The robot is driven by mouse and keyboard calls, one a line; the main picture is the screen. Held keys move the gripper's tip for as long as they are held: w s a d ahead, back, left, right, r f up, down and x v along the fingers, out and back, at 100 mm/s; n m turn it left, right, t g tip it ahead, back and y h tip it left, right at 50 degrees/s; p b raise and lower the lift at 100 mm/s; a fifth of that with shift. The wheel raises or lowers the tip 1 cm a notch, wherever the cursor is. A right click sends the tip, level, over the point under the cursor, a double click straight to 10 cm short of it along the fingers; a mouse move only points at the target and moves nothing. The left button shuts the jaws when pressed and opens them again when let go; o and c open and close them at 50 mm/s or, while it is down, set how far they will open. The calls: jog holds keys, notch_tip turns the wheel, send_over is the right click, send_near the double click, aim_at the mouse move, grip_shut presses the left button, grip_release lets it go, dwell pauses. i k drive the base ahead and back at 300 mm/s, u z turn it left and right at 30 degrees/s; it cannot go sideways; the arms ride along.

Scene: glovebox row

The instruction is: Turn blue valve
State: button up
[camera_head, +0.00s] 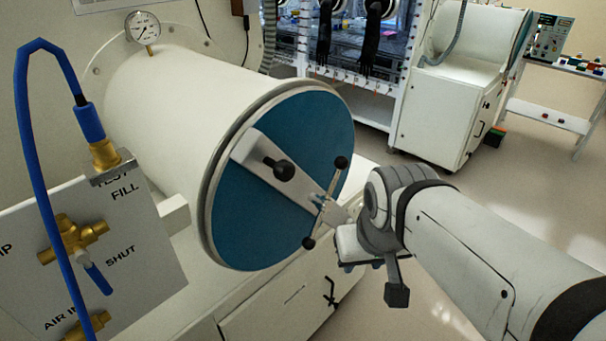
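The blue valve is a brass valve (75,238) with a blue lever handle (97,278). It sits on a pale panel (140,255) at the left. The handle slants down and to the right from the valve body, near the printed word SHUT. My gripper (358,264) is far to the right of the valve, beside the lower right edge of the blue round door and close to its black-knobbed bar. My own wrist partly hides the gripper, and its fingers are too small and dark to tell whether they are open. I see nothing clearly held.
A white cylinder chamber (175,105) with a blue round door (240,215) and a knobbed crossbar (325,203) stands between my gripper and the panel. A blue hose (24,130) loops over the panel to a brass fitting (104,154). Open floor lies at lower right.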

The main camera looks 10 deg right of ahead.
aim_at(82, 256)
jog(key=u, duration=1.55)
jog(key=k, duration=0.4)
jog(key=u, duration=0.2)
jog(key=i, duration=0.4)
jog(key=u, duration=0.6)
jog(key=k, duration=0.6)
jog(key=z, duration=0.4)
